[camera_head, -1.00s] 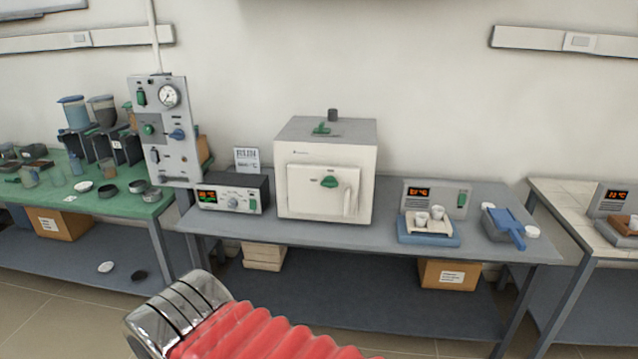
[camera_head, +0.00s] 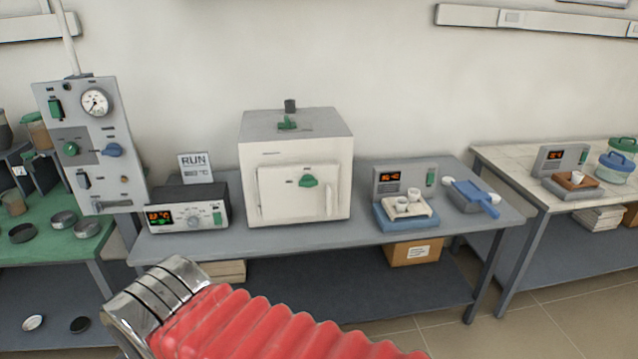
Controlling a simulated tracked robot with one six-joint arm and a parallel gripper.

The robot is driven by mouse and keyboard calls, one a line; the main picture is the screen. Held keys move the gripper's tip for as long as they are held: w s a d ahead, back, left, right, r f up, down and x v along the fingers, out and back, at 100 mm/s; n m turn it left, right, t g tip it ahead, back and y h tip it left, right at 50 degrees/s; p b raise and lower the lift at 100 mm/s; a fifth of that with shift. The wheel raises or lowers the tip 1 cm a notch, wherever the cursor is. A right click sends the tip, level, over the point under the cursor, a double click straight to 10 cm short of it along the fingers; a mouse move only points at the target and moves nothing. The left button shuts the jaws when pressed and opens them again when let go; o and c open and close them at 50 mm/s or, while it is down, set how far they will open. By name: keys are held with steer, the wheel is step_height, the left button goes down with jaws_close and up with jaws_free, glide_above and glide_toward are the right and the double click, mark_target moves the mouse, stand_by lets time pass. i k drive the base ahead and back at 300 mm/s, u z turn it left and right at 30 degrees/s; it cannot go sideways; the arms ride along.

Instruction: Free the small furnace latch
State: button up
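The small furnace (camera_head: 295,168) is a white-grey box on the grey bench, with its front door (camera_head: 290,195) shut. A green latch knob (camera_head: 308,181) sits on the upper part of the door. A pale vertical handle (camera_head: 330,196) is at the door's right side. A second green lever (camera_head: 287,123) is on the furnace top, near a dark vent stub. My arm, with a red ribbed sleeve and a metal cuff, shows at the bottom, well short of the bench. My gripper is not visible.
A controller box (camera_head: 189,208) stands left of the furnace, with a RUN sign behind it. A gauge panel (camera_head: 92,145) stands further left. Floor shows at lower right.

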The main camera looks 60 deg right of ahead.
mark_target(307, 181)
steer(key=z, duration=0.6)
steer(key=i, duration=0.85)
steer(key=z, duration=0.55)
